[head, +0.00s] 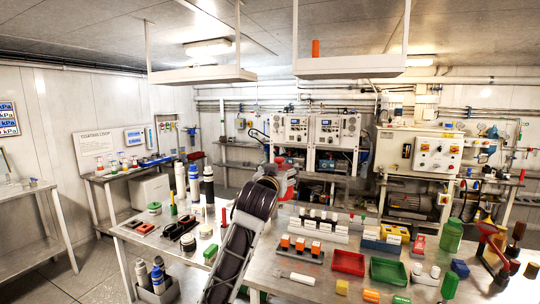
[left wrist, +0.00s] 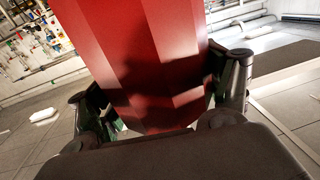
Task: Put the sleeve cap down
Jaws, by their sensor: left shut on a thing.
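My left arm reaches up over the front of the table in the head view. Its gripper (head: 284,176) is at the far end of the arm, above the table. In the left wrist view the left gripper (left wrist: 165,110) is shut on a large red faceted piece, which I take as the sleeve cap (left wrist: 140,55). The fingers press on both sides of it. In the head view the sleeve cap is small and partly hidden by my arm and gripper. My right gripper is not in view.
The table (head: 315,268) is crowded. A red tray (head: 348,263) and a green tray (head: 388,271) stand right of my arm. Tall white and black cylinders (head: 194,180) stand at the back left. Some bare table shows near the front middle.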

